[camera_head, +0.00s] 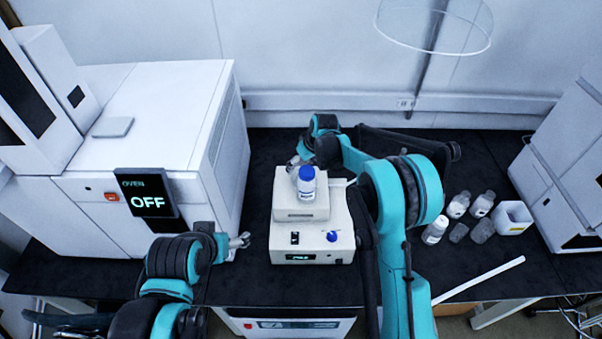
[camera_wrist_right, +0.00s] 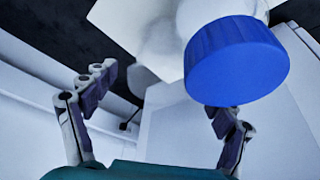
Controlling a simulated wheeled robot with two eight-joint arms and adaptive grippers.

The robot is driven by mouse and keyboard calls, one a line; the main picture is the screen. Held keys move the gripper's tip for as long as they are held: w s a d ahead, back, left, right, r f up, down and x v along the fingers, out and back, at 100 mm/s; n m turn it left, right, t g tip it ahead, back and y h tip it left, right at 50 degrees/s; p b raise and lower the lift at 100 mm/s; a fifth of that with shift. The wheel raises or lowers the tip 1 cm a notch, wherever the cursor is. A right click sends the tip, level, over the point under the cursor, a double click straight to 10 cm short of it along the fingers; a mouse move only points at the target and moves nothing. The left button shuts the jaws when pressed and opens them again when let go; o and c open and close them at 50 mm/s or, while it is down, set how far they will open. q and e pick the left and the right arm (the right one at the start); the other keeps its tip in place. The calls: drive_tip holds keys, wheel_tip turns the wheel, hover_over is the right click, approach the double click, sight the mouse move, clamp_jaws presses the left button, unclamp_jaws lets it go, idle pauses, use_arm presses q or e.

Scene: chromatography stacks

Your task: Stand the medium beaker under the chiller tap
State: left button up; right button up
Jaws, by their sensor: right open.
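I cannot pick out a medium beaker or a chiller tap in either view. A blue-capped white bottle (camera_head: 306,183) stands upright on a white bench instrument (camera_head: 312,247). Its blue cap (camera_wrist_right: 237,62) looms large in the right wrist view. My right gripper (camera_head: 299,162) is behind the bottle in the head view. In the right wrist view its fingers (camera_wrist_right: 160,103) are spread, with nothing between the tips. My left gripper (camera_head: 240,241) hangs left of the instrument, apart from it; its jaws are too small to read.
An oven (camera_head: 160,130) reading OFF fills the left. At right, past my right arm, stand several small bottles (camera_head: 434,230), grey translucent containers (camera_head: 481,231) and a white open container (camera_head: 514,217). A white rod (camera_head: 480,280) lies in front.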

drive_tip(key=shift+x, duration=1.2)
drive_tip(key=c, duration=1.4)
drive_tip(key=shift+r, duration=0.15)
